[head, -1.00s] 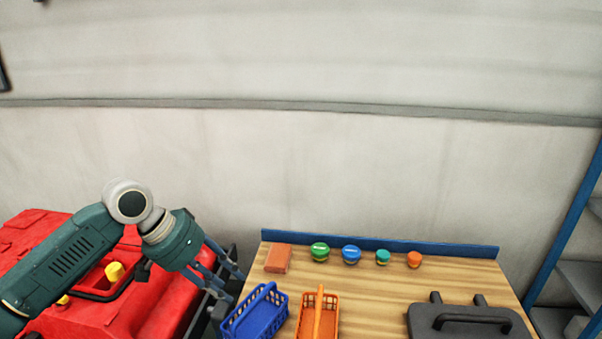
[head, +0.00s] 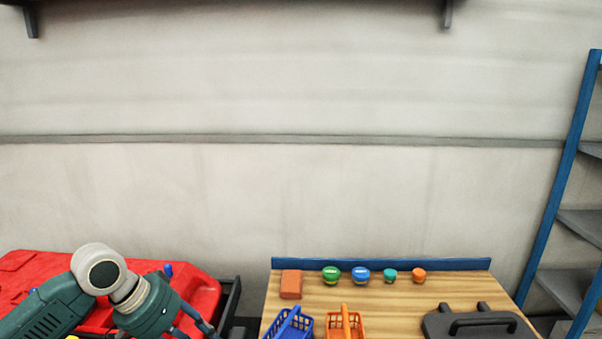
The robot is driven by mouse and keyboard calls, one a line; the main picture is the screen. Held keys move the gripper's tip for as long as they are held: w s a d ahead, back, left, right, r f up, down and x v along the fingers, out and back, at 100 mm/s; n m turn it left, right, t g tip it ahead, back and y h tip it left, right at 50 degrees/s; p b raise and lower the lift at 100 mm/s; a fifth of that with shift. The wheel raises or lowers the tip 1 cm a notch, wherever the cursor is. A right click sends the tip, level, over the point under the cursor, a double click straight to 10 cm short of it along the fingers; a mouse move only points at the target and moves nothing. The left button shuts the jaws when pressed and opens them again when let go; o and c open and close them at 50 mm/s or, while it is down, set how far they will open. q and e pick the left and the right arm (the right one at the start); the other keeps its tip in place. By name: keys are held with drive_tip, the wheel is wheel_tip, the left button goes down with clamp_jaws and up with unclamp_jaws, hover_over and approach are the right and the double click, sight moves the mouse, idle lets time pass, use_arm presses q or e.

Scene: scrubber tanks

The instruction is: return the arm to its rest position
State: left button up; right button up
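My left arm comes in at the lower left of the head view, in front of the red machine (head: 195,283). Its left gripper (head: 205,330) points down to the right, and its fingertips are cut off by the bottom edge, so I cannot tell whether it is open or shut. It is left of the wooden table (head: 385,295) and apart from the things on it. My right gripper is not in view.
On the table stand a blue basket (head: 290,324), an orange basket (head: 345,323), a brick-red block (head: 291,284), several small round items such as the green one (head: 331,275), and a dark case (head: 480,324). A blue-framed shelf rack (head: 563,190) stands at the right.

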use_arm(q)
drive_tip(key=s+d+f+m, duration=0.1)
drive_tip(key=s+d+f, duration=0.8)
drive_tip(key=s+f, duration=0.45)
drive_tip(key=s+a+f+n+y, duration=0.5)
drive_tip(key=s+a, duration=0.4)
drive_tip(key=s, duration=0.4)
drive_tip(key=s+f+m, duration=0.1)
drive_tip(key=s+f, duration=0.2)
drive_tip(key=f, duration=2.5)
drive_tip(key=s+a+f+g, duration=0.1)
drive_tip(key=s+a+f, duration=0.1)
drive_tip(key=s+f, duration=1.3)
drive_tip(key=shift+s+a+g, duration=0.3)
drive_tip(key=shift+s+a, duration=0.05)
drive_tip(key=shift+s, duration=0.35)
